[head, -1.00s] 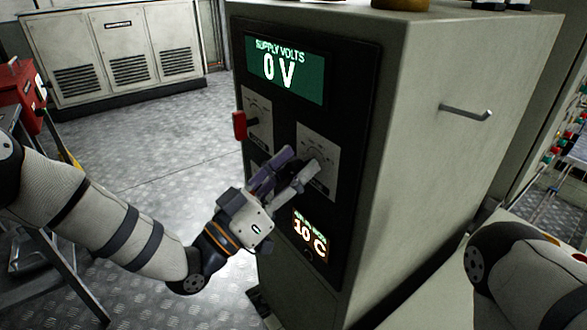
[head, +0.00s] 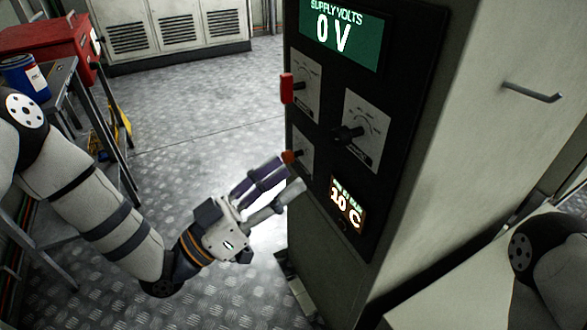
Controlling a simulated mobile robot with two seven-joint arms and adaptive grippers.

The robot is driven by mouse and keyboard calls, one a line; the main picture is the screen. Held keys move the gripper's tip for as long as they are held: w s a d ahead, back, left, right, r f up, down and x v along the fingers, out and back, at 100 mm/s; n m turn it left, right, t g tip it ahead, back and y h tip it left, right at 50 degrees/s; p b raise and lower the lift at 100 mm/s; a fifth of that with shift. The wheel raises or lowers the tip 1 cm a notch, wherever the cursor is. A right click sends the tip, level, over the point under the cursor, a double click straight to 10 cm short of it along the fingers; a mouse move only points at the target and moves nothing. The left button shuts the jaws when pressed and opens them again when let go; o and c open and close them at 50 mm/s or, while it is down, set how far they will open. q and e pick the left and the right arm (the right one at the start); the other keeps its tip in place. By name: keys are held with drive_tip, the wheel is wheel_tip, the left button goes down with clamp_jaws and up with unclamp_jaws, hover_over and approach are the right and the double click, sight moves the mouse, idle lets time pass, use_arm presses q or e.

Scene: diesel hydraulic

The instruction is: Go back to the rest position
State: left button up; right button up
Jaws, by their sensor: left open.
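My left gripper (head: 280,184) is open and empty, with its fingers pointing up and right. It is in front of the lower left part of the black control panel (head: 408,95), close to a small orange-tipped knob (head: 290,157); I cannot tell if they touch. The panel's upper display (head: 341,33) reads 0 V, and the lower display (head: 347,205) reads 10 C. A black rotary knob (head: 347,134) and a red-handled switch (head: 287,88) show on the panel. Part of my right arm shows at the right edge; its gripper is out of view.
The grey cabinet (head: 450,150) carrying the panel fills the right side, with a bar handle (head: 534,93) on its side. A table with a red box (head: 48,40) and a blue can (head: 24,76) stands at left. The metal floor (head: 205,115) between is clear.

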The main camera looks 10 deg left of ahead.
use_arm(q)
drive_tip(key=shift+f, duration=0.1)
drive_tip(key=s+a+f+n+g+y+p, duration=0.15)
drive_tip(key=s+f+g+y, duration=0.35)
drive_tip(key=f, duration=0.5)
drive_tip(key=s+d+f+n+g+y+p, duration=0.1)
drive_tip(key=s+f+n+g+y+p, duration=0.2)
drive_tip(key=s+f, duration=0.55)
drive_tip(key=s+a+f+n+g+y, duration=0.1)
drive_tip(key=s+a+g+y, duration=0.3)
drive_tip(key=s, duration=0.8)
drive_tip(key=s+a+f+n+g+y, duration=0.1)
drive_tip(key=s+a+g+y, duration=0.3)
drive_tip(key=s+a, duration=0.5)
drive_tip(key=s+f+g, duration=0.1)
drive_tip(key=s, duration=0.3)
drive_tip(key=shift+s+a+f+g+y, duration=0.15)
drive_tip(key=shift+a+f+g+y, duration=0.05)
drive_tip(key=shift+f+g+y, duration=0.1)
use_arm(e)
drive_tip(key=w+r+t, duration=0.2)
drive_tip(key=w+r, duration=0.3)
drive_tip(key=r, duration=0.1)
drive_tip(key=shift+w, duration=0.3)
use_arm(q)
drive_tip(key=shift+n, duration=0.25)
